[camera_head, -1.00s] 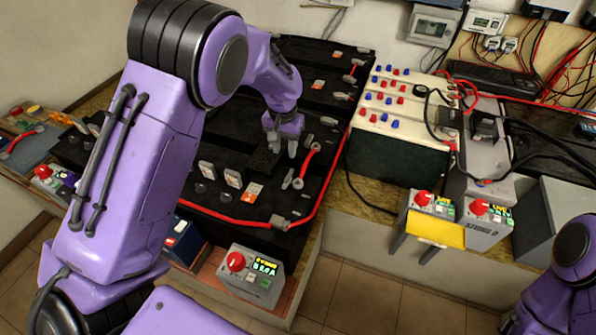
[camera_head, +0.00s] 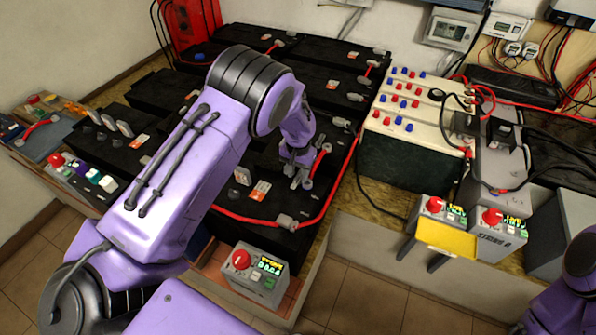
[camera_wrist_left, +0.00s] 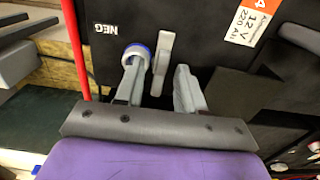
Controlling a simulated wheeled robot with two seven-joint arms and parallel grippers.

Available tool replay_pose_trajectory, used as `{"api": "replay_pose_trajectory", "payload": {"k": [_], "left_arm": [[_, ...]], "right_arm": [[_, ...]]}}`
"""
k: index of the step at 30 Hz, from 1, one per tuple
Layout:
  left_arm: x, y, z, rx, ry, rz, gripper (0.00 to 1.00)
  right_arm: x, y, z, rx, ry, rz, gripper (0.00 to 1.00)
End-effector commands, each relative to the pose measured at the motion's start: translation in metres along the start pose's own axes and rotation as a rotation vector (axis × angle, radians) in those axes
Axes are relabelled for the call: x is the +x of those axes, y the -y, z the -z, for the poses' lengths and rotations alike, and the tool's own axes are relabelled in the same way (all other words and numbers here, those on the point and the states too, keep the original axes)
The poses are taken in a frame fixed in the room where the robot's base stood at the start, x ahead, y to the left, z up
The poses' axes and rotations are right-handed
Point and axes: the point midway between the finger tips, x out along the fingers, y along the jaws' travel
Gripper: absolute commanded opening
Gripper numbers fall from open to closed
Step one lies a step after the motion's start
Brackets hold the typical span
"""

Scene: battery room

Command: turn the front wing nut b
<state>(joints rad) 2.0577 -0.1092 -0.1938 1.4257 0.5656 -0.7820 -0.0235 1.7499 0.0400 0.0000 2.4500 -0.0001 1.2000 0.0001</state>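My left gripper (camera_head: 298,176) hangs over the front black battery, close to a short red cable link (camera_head: 320,160). In the left wrist view its two fingers (camera_wrist_left: 160,92) are apart. A grey upright tab (camera_wrist_left: 163,62), which looks like a wing nut, stands between and just beyond the fingertips. A round grey post with a blue ring (camera_wrist_left: 136,54) is beside it, beyond the left finger and partly covered by it. The print NEG is next to the post. I cannot tell whether a finger touches either part. My right arm shows only at the lower right edge; its gripper is out of view.
A red cable (camera_head: 345,178) runs along the front batteries' edge. A cream-topped unit (camera_head: 405,110) with red and blue knobs stands to the right. Grey control boxes (camera_head: 255,275) with red knobs and a yellow panel (camera_head: 447,238) are in front. Floor is free before the bench.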

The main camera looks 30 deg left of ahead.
Motion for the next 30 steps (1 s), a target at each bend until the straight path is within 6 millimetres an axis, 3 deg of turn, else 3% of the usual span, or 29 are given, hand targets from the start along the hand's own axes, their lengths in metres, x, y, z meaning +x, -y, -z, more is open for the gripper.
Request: {"api": "replay_pose_trajectory", "payload": {"k": [4,7,8,20,30], "left_arm": [[0.000,0.001,0.000,-0.002,0.000,0.000,0.35],[0.000,0.001,0.000,-0.002,0.000,0.000,0.03],[0.000,0.001,-0.001,-0.002,0.000,0.000,0.00],[-0.002,0.000,0.000,-0.045,0.000,-0.001,0.00],[-0.003,-0.001,0.000,-0.278,0.002,0.000,0.00]], "right_arm": [[0.000,0.000,0.000,0.000,0.000,0.000,0.67],[0.000,0.000,0.000,0.000,0.000,0.000,0.67],[0.000,0.000,0.000,0.000,0.000,0.000,0.67],[-0.004,0.000,0.002,0.000,0.000,0.000,0.67],[-0.021,-0.002,0.009,0.000,0.000,0.000,0.67]]}}
